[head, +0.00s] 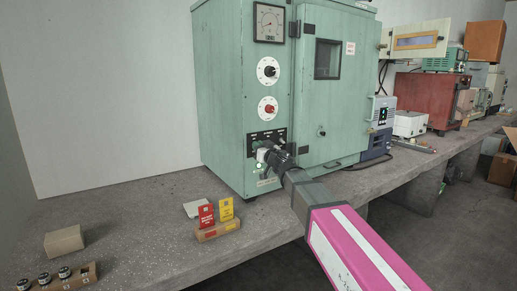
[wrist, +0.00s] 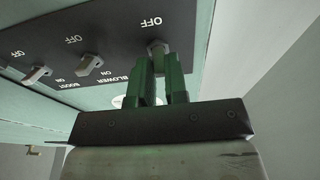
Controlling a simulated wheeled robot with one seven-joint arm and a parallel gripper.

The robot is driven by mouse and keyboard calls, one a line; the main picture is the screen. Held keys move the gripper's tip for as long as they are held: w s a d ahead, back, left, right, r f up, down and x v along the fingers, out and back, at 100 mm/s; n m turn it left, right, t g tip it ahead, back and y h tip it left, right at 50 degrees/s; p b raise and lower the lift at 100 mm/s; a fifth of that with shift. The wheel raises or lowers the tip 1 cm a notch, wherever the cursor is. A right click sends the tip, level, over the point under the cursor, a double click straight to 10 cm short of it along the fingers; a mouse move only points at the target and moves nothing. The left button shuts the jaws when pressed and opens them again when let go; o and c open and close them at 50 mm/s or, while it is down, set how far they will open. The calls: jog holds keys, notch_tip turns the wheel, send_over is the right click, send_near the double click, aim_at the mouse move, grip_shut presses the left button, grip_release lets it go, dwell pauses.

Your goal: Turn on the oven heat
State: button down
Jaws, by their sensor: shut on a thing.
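The pale green oven (head: 225,90) stands on the bench, with a dark switch panel (head: 257,137) low on its front. In the wrist view the panel (wrist: 60,45) carries three toggle switches, each with OFF printed above it. The left switch (wrist: 36,74) and middle switch (wrist: 90,63) are free; BOOST and BLOWER are printed near them. My gripper (wrist: 162,62) is shut on the lever of the right switch (wrist: 157,45). Its fingers hide the lettering below that switch. In the head view my gripper (head: 264,153) touches the panel and covers part of it.
Above the panel are a red knob (head: 268,108), a black knob (head: 269,71) and a dial gauge (head: 269,22). The oven door (head: 335,95) is shut. Red and yellow cards (head: 226,208) stand in a wooden holder near the bench edge. A beige block (head: 64,242) lies left.

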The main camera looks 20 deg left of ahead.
jog(key=shift+r+g+h, duration=0.15)
jog(key=shift+g+h, duration=0.25)
dwell(0.4)
jog(key=c, duration=1.1)
grip_release()
jog(key=shift+c, duration=0.2)
jog(key=v, duration=1)
jog(key=shift+s+d, duration=0.2)
jog(key=shift+d, duration=0.15)
